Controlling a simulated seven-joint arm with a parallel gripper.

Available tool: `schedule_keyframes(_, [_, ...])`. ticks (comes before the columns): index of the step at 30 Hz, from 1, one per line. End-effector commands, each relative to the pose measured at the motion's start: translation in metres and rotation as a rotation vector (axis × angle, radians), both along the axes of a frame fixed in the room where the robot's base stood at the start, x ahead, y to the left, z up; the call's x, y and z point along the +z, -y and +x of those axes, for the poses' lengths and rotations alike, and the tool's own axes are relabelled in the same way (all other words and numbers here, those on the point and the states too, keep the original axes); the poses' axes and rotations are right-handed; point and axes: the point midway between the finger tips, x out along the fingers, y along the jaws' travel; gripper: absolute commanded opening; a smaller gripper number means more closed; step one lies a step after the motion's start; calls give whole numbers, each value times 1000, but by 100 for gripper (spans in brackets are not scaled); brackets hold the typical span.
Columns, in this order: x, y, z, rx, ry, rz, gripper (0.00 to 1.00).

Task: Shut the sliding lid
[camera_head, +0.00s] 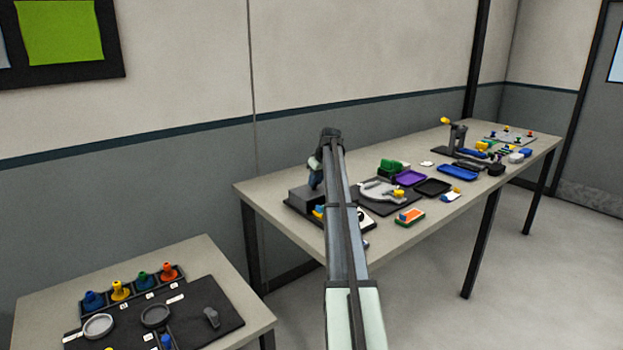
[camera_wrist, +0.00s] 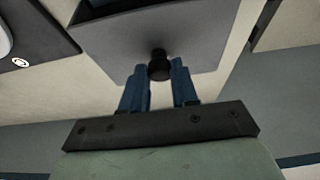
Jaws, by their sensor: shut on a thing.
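The grey sliding lid (camera_wrist: 205,35) fills the upper middle of the wrist view, with a black knob (camera_wrist: 159,68) on its near edge. My gripper (camera_wrist: 160,70) has its blue fingers closed on either side of the knob. Beyond the lid, a dark opening (camera_wrist: 100,7) shows at the top left, so the lid does not cover everything. In the head view, my gripper (camera_head: 315,178) is at the grey box (camera_head: 302,198) at the left end of the long table. Yellow and blue pieces (camera_head: 319,211) show beside the lid there. My arm hides part of the box.
A separate table (camera_head: 225,270) with coloured pegs stands at the lower left.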

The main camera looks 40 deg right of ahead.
Motion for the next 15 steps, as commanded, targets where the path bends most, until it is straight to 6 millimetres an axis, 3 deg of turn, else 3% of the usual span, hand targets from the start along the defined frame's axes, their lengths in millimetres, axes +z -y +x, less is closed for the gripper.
schedule_keyframes(1, [-1, -2, -20, -2, 0, 0, 0])
schedule_keyframes(3, [-1, -2, -40, -4, -1, -1, 0])
schedule_keyframes(9, [-1, -2, -92, -3, -1, -1, 0])
schedule_keyframes(15, [0, 0, -103, 0, -2, 0, 0])
